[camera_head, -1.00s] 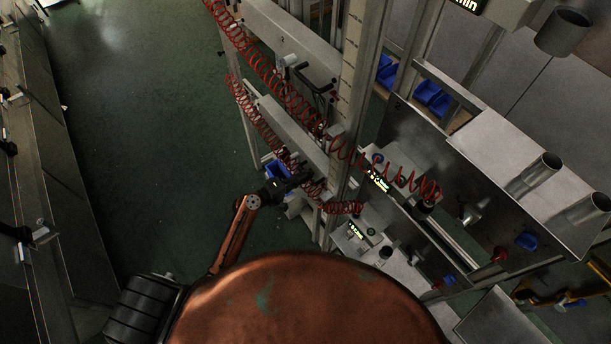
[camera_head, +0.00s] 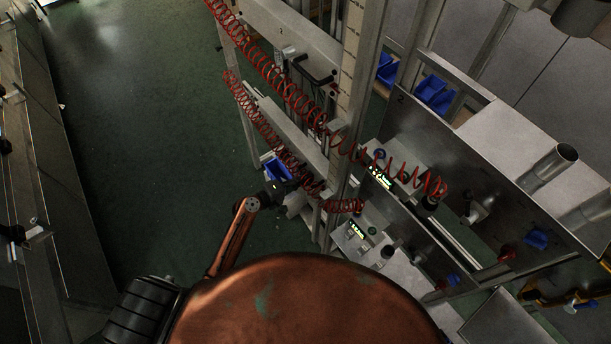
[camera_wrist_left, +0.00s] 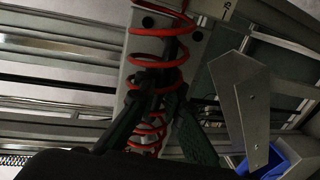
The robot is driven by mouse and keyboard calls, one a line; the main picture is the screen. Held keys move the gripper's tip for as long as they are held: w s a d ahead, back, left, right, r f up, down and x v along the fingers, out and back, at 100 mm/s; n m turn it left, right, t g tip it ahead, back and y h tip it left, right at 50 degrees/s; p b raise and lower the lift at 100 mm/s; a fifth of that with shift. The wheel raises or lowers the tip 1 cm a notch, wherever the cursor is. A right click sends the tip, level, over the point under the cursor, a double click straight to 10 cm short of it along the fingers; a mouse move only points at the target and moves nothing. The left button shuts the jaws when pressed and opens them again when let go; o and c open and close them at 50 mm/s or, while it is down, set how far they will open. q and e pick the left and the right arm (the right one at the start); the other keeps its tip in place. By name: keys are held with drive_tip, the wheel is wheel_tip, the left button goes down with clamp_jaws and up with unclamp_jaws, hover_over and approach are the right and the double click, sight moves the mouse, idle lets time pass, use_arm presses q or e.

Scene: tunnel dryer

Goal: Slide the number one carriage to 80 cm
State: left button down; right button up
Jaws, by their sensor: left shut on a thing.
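My left gripper (camera_head: 290,186) reaches in from the left to the lower carriage (camera_head: 285,130), a pale grey beam on the upright frame. In the left wrist view the dark fingers (camera_wrist_left: 153,92) are shut on a dark handle, mostly hidden by a red coiled hose and the fingers. The carriage's pale plate (camera_wrist_left: 194,50), with dark holes, is right behind. An upper carriage (camera_head: 285,22) with a black handle (camera_head: 314,72) and a small mark sits higher on the frame. I cannot read the lower carriage's number. My right gripper is not in view.
A marked scale (camera_head: 349,60) runs along the upright post. Red coiled hoses (camera_head: 270,75) cross in front of the carriages. Benches with lit displays (camera_head: 381,180) stand right. The green floor (camera_head: 140,110) at left is clear.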

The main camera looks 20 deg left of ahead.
use_arm(q)
drive_tip(key=shift+s+f, duration=0.2)
drive_tip(key=shift+f, duration=0.35)
drive_tip(key=c, duration=2.2)
unclamp_jaws()
drive_tip(key=shift+o, duration=0.9)
drive_tip(key=shift+w+r, duration=0.15)
drive_tip(key=v, duration=1.2)
drive_tip(key=s+a+f+m+g+y, duration=0.1)
drive_tip(key=s+a+f+g+y, duration=0.2)
drive_tip(key=f, duration=0.8)
drive_tip(key=s+a+f+y, duration=0.1)
drive_tip(key=s+a+f, duration=0.4)
drive_tip(key=f, duration=0.5)
drive_tip(key=s+a+f+m+g+y, duration=0.1)
drive_tip(key=s+a+f+g+y, duration=0.3)
drive_tip(key=f, duration=0.7)
drive_tip(key=s+f+m+g, duration=0.1)
drive_tip(key=s+f+m, duration=0.2)
drive_tip(key=s+f, duration=0.3)
drive_tip(key=s+d+f+m+g+y, duration=0.1)
drive_tip(key=s+f, duration=0.5)
drive_tip(key=s, duration=1.1)
drive_tip(key=s+f+m+g, duration=0.2)
drive_tip(key=s+f+m, duration=0.4)
drive_tip(key=s, duration=0.5)
drive_tip(key=shift+s+d+y, duration=0.35)
drive_tip(key=shift+s+y, duration=0.05)
